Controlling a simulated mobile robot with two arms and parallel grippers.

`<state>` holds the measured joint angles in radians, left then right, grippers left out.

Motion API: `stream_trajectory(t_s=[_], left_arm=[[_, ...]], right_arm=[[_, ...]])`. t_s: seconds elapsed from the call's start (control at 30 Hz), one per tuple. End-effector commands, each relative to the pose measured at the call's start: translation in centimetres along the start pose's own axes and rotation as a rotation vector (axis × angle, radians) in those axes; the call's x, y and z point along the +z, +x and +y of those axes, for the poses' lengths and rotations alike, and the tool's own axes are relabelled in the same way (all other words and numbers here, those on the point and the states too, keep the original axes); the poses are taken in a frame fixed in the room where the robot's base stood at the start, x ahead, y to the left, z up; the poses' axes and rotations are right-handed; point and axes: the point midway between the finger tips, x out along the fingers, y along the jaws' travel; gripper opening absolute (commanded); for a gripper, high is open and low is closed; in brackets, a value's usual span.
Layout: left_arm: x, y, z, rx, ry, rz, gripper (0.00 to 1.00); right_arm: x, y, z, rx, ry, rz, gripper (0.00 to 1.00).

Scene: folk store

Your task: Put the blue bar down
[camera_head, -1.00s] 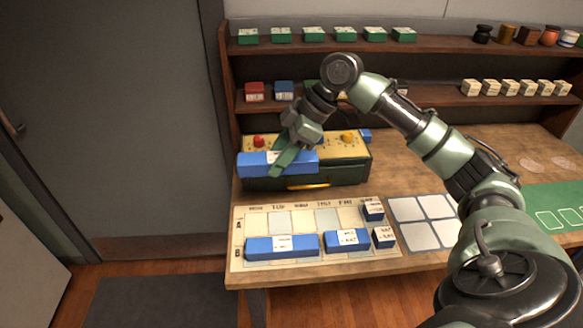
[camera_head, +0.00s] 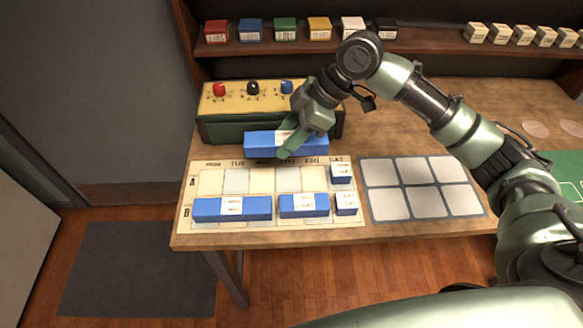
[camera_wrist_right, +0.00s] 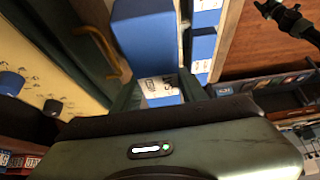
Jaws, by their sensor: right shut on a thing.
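My right gripper (camera_head: 290,148) is shut on a long blue bar (camera_head: 262,143) with a white label. The bar is held level over row A of the calendar board (camera_head: 184,226), in front of the green and yellow box. The wrist view shows the held blue bar (camera_wrist_right: 142,40) between the fingers. On the board, row B holds a long blue bar (camera_head: 205,210), a shorter blue bar (camera_head: 290,207) and a small blue block (camera_head: 346,210). Another small blue block (camera_head: 340,180) sits in row A under SAT. Row A from MON to FRI looks free of blocks. My left gripper is not in view.
The green and yellow control box (camera_head: 222,131) with knobs stands directly behind the board. A mat with pale squares (camera_head: 383,174) lies right of the board. A shelf (camera_head: 430,46) with coloured boxes runs along the back. The table's front edge (camera_head: 300,239) is close.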

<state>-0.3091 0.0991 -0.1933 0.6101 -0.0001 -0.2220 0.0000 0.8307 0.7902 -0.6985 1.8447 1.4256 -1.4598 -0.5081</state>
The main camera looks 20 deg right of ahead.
Motion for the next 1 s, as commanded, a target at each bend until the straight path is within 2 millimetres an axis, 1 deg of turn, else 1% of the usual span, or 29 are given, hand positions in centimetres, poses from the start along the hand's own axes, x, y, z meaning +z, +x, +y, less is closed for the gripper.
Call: stream_trajectory(t_s=[0.03,0.1,0.2,0.3,0.4,0.53,0.73,0.8,1.0], left_arm=[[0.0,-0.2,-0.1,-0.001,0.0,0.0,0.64],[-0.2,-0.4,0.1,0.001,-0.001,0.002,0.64],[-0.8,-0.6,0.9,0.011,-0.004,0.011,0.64],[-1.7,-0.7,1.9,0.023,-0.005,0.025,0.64],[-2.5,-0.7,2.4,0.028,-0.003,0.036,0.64],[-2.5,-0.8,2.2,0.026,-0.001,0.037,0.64],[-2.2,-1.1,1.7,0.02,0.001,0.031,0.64],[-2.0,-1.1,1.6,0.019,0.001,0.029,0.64],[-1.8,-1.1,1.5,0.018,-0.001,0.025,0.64]], right_arm=[[0.8,1.1,-0.1,-0.004,0.004,-0.003,0.0],[1.8,2.6,-0.1,-0.004,0.004,-0.002,0.0],[2.9,4.4,-0.1,-0.003,0.003,-0.001,0.0],[3.6,5.5,0.0,0.0,0.002,-0.001,0.0],[3.9,6.0,0.1,0.001,0.0,0.001,0.0],[4.5,6.9,0.0,-0.001,0.002,0.0,0.0],[6.0,9.4,0.0,-0.001,0.001,0.0,0.0],[6.2,9.7,0.0,0.001,0.0,0.001,0.0],[6.2,9.7,0.0,0.002,-0.001,0.001,0.0]])
